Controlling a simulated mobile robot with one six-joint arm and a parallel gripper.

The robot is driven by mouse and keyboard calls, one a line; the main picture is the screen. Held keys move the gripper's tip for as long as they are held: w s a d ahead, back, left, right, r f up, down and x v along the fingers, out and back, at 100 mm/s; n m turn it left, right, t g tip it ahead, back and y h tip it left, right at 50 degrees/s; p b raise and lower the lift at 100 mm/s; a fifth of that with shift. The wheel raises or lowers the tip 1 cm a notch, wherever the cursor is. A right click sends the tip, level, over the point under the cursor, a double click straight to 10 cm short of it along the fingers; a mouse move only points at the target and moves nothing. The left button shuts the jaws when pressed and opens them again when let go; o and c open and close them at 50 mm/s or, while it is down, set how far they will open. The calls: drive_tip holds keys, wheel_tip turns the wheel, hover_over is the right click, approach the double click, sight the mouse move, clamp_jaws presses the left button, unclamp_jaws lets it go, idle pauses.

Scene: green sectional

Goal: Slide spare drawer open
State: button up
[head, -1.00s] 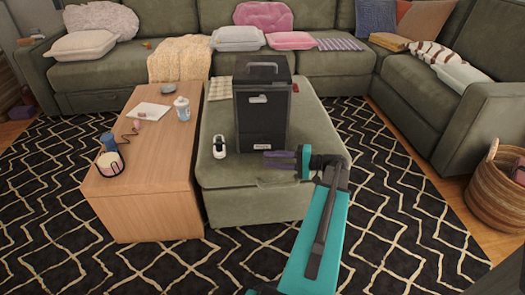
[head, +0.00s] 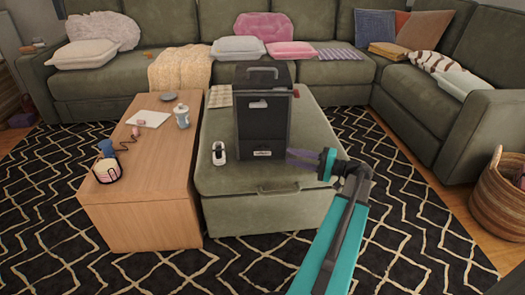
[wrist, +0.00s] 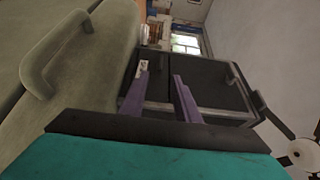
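A black box-shaped drawer unit (head: 263,125) stands upright on the green ottoman (head: 312,120). Its front has a pale handle or plate (head: 257,105) high up and a small white label (head: 262,153) near the bottom. Which part is the spare drawer is not clear. My gripper (head: 289,156) is beside the unit's lower right front edge. In the wrist view, the purple fingers of my gripper (wrist: 160,73) are apart with nothing between them. The dark unit (wrist: 215,85) lies beyond them, turned sideways. Contact cannot be told.
A wooden table (head: 150,190) with a cup, mug and small items stands left of the ottoman. A white-and-black gadget (head: 219,154) sits left of the unit. The ottoman's front has a handle (wrist: 60,50). A basket (head: 497,200) stands right; patterned rug lies between.

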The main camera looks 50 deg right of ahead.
sight(263, 148)
drive_tip(key=b+x, duration=0.3)
drive_tip(key=x, duration=1)
clamp_jaws()
